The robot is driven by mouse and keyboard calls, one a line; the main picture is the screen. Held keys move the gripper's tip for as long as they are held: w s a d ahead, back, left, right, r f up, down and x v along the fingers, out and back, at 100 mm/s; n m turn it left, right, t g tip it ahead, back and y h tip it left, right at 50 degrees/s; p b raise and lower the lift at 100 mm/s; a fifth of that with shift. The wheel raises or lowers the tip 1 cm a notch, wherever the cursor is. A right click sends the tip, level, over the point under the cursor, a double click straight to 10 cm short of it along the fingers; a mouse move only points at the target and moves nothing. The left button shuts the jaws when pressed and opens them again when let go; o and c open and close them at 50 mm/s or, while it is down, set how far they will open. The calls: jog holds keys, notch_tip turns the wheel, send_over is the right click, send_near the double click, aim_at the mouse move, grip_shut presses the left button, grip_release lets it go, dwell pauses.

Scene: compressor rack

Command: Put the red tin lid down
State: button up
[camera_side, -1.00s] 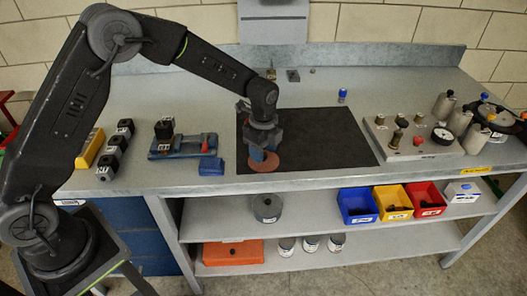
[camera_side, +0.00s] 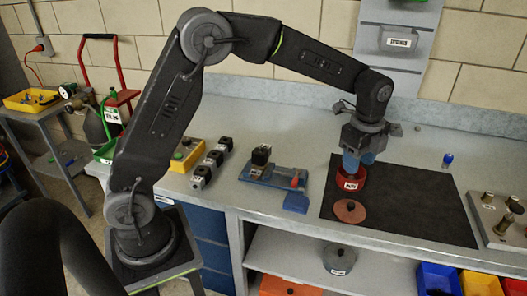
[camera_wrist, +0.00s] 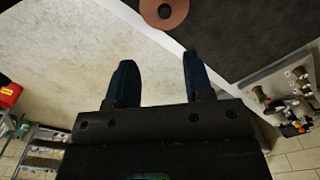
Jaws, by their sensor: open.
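The red tin lid (camera_side: 350,211) lies flat on the black mat (camera_side: 410,205), near its front left. It is a reddish-brown disc with a dark knob in the middle, and it also shows at the top edge of the wrist view (camera_wrist: 176,13). A red tin (camera_side: 350,184) with a white label stands on the mat just behind the lid. My gripper (camera_side: 357,163) is apart from the lid, above it in the side view, and its fingertips overlap the tin's top. In the wrist view the blue fingers (camera_wrist: 158,72) are spread with nothing between them.
A blue fixture (camera_side: 272,182) with a red handle and several black-topped blocks (camera_side: 209,162) stand left of the mat. A small blue-capped item (camera_side: 447,160) stands behind the mat. A valve panel (camera_side: 497,228) is at the right. The mat's right part is clear.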

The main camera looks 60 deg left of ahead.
jog(key=s+a+r+n+t, duration=0.2)
jog(key=s+r+n, duration=0.3)
jog(key=s+r, duration=0.3)
jog(key=s+a+n+t, duration=0.3)
jog(key=s+n, duration=0.9)
jog(key=s, duration=0.7)
